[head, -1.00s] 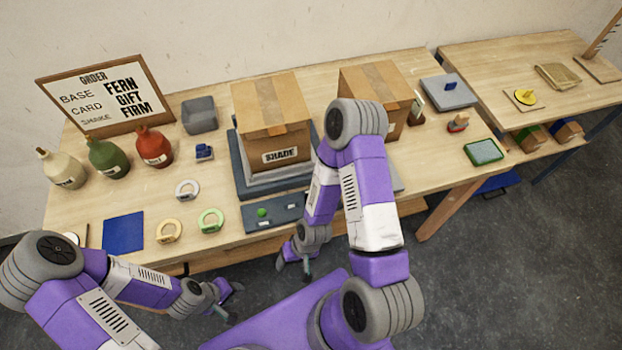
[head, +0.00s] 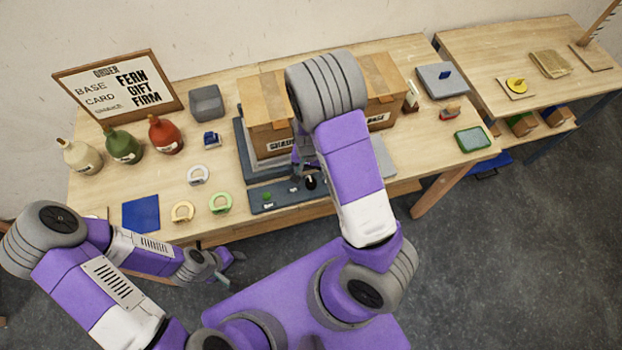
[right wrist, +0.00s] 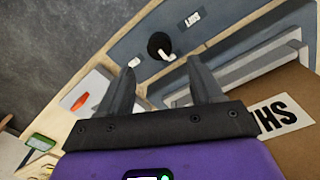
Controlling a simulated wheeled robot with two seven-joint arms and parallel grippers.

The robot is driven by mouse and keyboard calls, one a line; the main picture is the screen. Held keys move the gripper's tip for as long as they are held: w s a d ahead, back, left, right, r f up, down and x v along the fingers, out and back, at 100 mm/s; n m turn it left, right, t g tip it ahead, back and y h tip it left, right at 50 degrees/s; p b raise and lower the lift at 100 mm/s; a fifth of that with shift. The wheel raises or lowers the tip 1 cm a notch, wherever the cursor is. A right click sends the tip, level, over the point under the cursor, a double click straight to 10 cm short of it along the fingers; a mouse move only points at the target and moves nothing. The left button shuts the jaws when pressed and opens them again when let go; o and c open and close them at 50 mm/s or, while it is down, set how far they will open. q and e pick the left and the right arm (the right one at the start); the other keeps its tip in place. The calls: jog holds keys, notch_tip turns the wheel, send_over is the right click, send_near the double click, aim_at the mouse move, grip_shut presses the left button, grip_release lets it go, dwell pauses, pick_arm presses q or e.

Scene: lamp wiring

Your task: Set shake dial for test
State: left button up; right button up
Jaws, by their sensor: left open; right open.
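The shake dial, a black round knob (right wrist: 157,44) with a white pointer, sits on a dark grey panel (right wrist: 128,45) between two small white labels, too small to read. It also shows in the head view as a black dot (head: 310,183). My right gripper (right wrist: 162,77) is open and empty, its fingers apart, pointing toward the dial without visibly touching it. In the head view my right arm partly hides that gripper. The order board (head: 118,92) reads SHAKE, FIRM on its bottom line. My left gripper (head: 235,262) is open and empty off the table's front edge.
A green button (head: 267,197) is on the panel's left part. Cardboard boxes (head: 265,100) stand behind the panel, close to my right arm.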

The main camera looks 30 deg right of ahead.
aim_at(311, 182)
notch_tip(311, 182, down, 7)
jog(key=shift+d+f+b, duration=0.1)
jog(key=shift+b, duration=0.2)
jog(key=shift+c, duration=0.3)
jog(key=c, duration=1)
jog(key=n+b, duration=0.1)
jog(key=n, duration=0.4)
jog(key=shift+n+b, duration=0.4)
jog(key=n+b, duration=0.2)
jog(key=n, duration=0.4)
jog(key=o, duration=1.1)
jog(key=shift+c, duration=0.2)
